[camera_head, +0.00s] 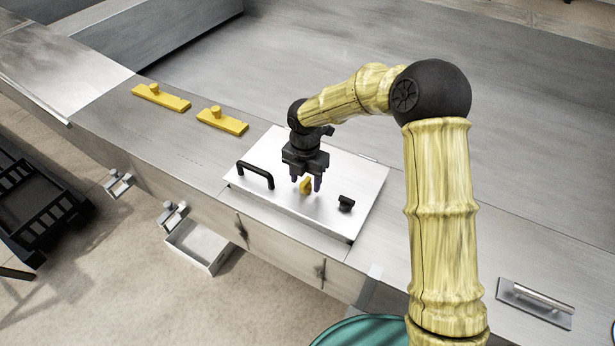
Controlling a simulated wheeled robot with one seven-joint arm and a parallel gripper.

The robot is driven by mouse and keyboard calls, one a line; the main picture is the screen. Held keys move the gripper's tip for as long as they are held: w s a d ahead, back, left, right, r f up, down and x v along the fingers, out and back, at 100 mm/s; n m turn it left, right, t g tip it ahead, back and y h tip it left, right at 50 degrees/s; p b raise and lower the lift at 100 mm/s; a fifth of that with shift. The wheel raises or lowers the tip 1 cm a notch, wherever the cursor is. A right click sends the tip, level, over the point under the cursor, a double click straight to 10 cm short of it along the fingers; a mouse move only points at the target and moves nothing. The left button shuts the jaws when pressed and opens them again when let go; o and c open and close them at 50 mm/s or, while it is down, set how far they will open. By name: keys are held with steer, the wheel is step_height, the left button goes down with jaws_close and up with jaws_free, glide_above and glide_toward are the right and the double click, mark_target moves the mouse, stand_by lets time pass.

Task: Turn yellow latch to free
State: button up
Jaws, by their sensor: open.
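A small yellow latch (306,187) stands on the white panel (281,215), near its middle. My gripper (306,187) points down over the latch, with its dark fingertips beside it and in front of part of it. The fingers are apart. I cannot tell whether they touch the latch. A black bar handle (255,174) is fixed at the left of the panel. A small black knob or catch (346,203) is at its right.
Two yellow bars with round knobs, one (161,97) farther left and one (222,120) nearer, lie on the metal deck. A plate with a bar handle (537,300) is at lower right. An open grey box (198,247) sits below the deck's edge.

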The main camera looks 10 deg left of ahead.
steer(key=shift+f, duration=0.25)
steer(key=c, duration=1)
steer(key=shift+o, duration=0.2)
steer(key=shift+d, duration=0.15)
